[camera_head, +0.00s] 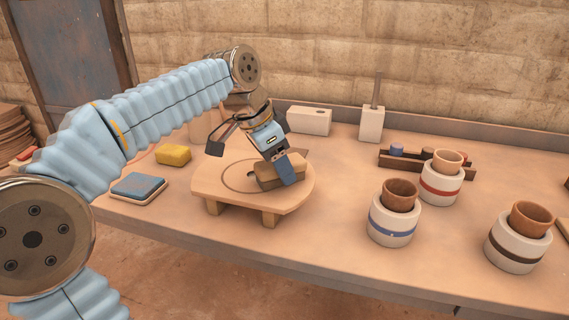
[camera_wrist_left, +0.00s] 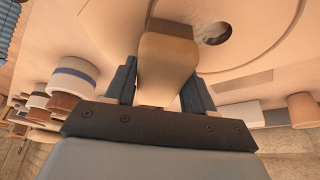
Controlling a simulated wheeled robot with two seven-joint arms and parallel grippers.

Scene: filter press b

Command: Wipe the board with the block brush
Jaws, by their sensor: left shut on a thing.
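The board (camera_head: 216,188) is a round-edged wooden board on short feet, left of centre on the table. It also shows in the left wrist view (camera_wrist_left: 255,40), with a round hole in it. My left gripper (camera_head: 277,172) is over the board and shut on the tan block brush (camera_head: 268,184). In the left wrist view the brush (camera_wrist_left: 168,62) sits between both blue fingers. The brush is at the board's top; I cannot tell whether its underside touches. My right gripper is not in view.
A blue-topped pad (camera_head: 139,187) and a yellow sponge (camera_head: 173,155) lie left of the board. Several white pots with brown cups, such as the blue-banded one (camera_head: 392,224), stand right. A white box (camera_head: 309,121) and a white holder (camera_head: 372,125) stand behind. Table between board and pots is clear.

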